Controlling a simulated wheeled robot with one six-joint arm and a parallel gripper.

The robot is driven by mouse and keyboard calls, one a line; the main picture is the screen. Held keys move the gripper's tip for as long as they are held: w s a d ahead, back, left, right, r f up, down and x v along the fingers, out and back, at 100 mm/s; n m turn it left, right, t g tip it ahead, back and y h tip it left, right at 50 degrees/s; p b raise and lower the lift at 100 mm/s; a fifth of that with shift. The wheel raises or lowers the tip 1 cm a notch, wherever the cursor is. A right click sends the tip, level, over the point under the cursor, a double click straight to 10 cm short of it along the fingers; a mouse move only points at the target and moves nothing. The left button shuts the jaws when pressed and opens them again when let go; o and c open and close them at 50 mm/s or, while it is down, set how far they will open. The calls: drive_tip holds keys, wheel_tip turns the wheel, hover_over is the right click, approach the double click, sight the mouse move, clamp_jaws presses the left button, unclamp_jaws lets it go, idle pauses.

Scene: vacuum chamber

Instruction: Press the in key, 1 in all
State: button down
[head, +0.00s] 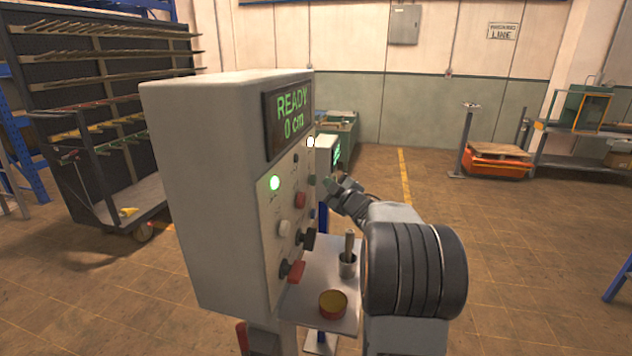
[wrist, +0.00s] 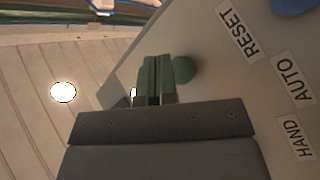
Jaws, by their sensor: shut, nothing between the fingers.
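The grey control cabinet (head: 215,190) stands in the middle of the head view, its key panel seen at a steep angle. Its display (head: 290,118) reads "READY 0 cm". A dark green round key (head: 312,180) sits toward the panel's far edge; a green round key (wrist: 187,70) shows right beside my fingertips in the wrist view. No label reading "in" is legible. My gripper (head: 337,184) is at that far edge. In the wrist view its fingers (wrist: 163,74) are shut and empty. I cannot tell whether they touch the green key.
The panel also has a lit green lamp (head: 274,183), a red key (head: 299,200), a white knob (head: 284,228) and a red-handled switch (head: 295,271). RESET (wrist: 238,32), AUTO and HAND labels show in the wrist view. Below, a shelf (head: 318,308) carries a cup and a round tin.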

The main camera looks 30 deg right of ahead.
drive_tip(key=shift+a, duration=0.1)
idle(0.3)
drive_tip(key=shift+w+a+b, duration=0.25)
drive_tip(key=shift+w+b, duration=0.05)
